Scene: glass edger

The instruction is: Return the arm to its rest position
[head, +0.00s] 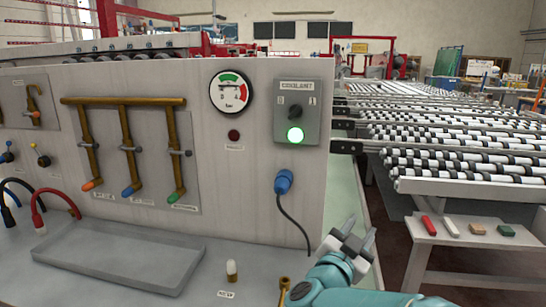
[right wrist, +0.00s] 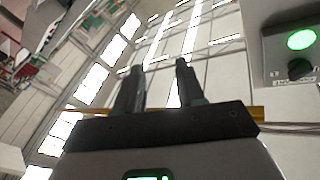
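My right gripper (head: 360,240) is at the lower middle of the head view, in front of the machine panel's right edge and below the coolant switch box (head: 297,112). Its two fingers are apart with nothing between them. In the right wrist view the fingers (right wrist: 160,85) also stand apart and empty, pointing toward the ceiling. The coolant box has a rotary switch and a lit green lamp; it also shows in the right wrist view (right wrist: 290,50). My left gripper is not in view.
The panel carries a pressure gauge (head: 231,92), brass valves (head: 130,150) and a blue plug (head: 284,181) with a hanging cable. A grey tray (head: 75,257) sits below. A roller conveyor (head: 450,130) and a side table (head: 470,237) with several small blocks are to the right.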

